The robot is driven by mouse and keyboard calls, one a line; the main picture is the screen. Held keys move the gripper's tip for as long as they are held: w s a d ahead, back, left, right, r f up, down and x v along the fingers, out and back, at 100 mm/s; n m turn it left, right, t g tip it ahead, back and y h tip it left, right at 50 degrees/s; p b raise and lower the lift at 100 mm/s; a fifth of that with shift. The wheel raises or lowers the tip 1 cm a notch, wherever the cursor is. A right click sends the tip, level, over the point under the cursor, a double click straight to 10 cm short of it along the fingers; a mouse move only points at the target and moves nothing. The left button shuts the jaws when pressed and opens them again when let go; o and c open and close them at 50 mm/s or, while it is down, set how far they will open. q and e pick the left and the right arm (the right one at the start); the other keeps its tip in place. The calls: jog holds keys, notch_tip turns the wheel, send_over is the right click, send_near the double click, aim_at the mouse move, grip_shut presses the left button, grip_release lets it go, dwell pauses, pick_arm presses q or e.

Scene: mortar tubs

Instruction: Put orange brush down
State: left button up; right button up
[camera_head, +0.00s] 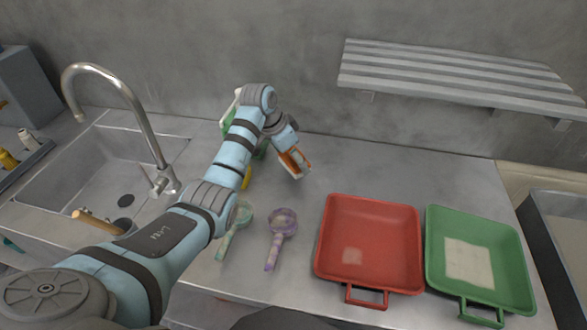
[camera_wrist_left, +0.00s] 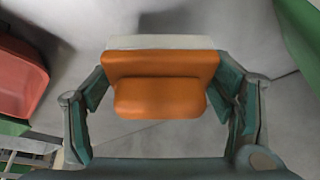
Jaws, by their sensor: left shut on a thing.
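The orange brush (camera_head: 292,163) is at the end of my left arm over the back middle of the metal counter. In the left wrist view the orange brush (camera_wrist_left: 160,80) fills the space between the fingers, with a pale strip along its far edge. My left gripper (camera_wrist_left: 160,95) is shut on it, one finger on each side. In the head view the left gripper (camera_head: 288,148) is partly hidden by my wrist. I cannot tell whether the brush touches the counter. My right gripper is not in view.
A red tub (camera_head: 370,235) and a green tub (camera_head: 440,285) stand at the right. A green scoop (camera_head: 236,228) and a purple scoop (camera_head: 277,240) lie in front. A sink (camera_head: 100,165) with a tap (camera_head: 135,105) is at the left. Counter between brush and red tub is clear.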

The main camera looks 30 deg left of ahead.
aim_at(294, 167)
pick_arm(q)
notch_tip(294, 167, down, 3)
jog(key=shift+s+d+f, duration=0.1)
jog(key=shift+f, duration=0.15)
jog(key=shift+w, duration=0.25)
jog(key=o, duration=1.2)
jog(key=shift+s, duration=0.15)
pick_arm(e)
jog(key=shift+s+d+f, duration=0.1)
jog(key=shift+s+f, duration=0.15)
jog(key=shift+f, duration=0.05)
pick_arm(q)
jog(key=p+v, duration=0.2)
jog(key=v, duration=1)
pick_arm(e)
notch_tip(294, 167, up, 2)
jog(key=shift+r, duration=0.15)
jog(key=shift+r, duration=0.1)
